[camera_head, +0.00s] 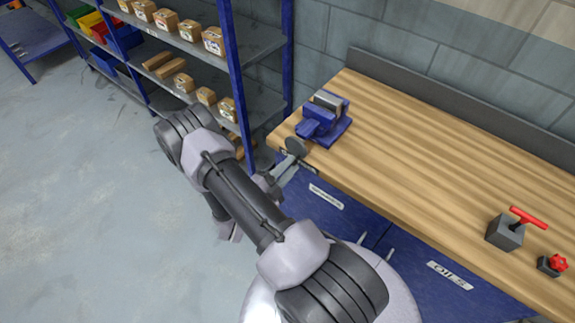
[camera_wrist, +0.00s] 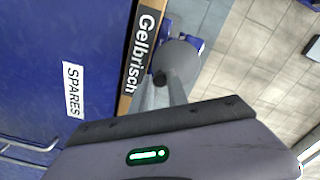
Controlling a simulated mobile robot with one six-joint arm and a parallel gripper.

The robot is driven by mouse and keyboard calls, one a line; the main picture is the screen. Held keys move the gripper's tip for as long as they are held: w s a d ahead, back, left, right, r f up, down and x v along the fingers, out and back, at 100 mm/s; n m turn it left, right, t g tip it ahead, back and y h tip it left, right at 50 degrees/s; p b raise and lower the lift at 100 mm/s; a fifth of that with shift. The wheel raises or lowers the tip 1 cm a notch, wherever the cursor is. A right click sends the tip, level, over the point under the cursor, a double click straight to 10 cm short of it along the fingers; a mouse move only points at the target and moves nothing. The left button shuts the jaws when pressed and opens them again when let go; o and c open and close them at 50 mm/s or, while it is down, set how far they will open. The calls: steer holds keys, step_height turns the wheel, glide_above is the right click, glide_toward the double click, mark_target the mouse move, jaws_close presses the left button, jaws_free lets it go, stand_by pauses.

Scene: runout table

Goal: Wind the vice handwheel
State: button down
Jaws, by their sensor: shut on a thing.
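The blue vice (camera_head: 324,118) stands at the left end of the wooden workbench, with grey jaws on top. Its grey round handwheel (camera_head: 296,146) faces the front edge of the bench. In the wrist view the handwheel (camera_wrist: 182,56) is a grey disc with a dark knob (camera_wrist: 159,78) near its rim. My gripper (camera_head: 286,168) reaches up to the wheel from the front. In the wrist view its two fingers (camera_wrist: 162,92) are shut on the knob. The fingertips partly hide the wheel's lower part.
The workbench (camera_head: 420,140) is mostly bare. A grey block with a red T-handle (camera_head: 505,233) and a small red knob on a dark base (camera_head: 553,264) stand at its right. Shelving with boxes (camera_head: 231,60) stands close at the left. Blue cabinet fronts (camera_wrist: 40,70) lie below the bench.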

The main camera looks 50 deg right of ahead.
steer(key=shift+s+r+n, duration=0.2)
steer(key=shift+n, duration=0.8)
steer(key=shift+s+r+n+p, duration=0.1)
steer(key=shift+r+n+p, duration=0.15)
steer(key=shift+n+p, duration=0.2)
steer(key=shift+s+r+n, duration=0.15)
steer(key=shift+r+n, duration=0.05)
steer(key=shift+n, duration=1.05)
steer(key=c, duration=1.4)
jaws_free()
steer(key=shift+f, duration=0.1)
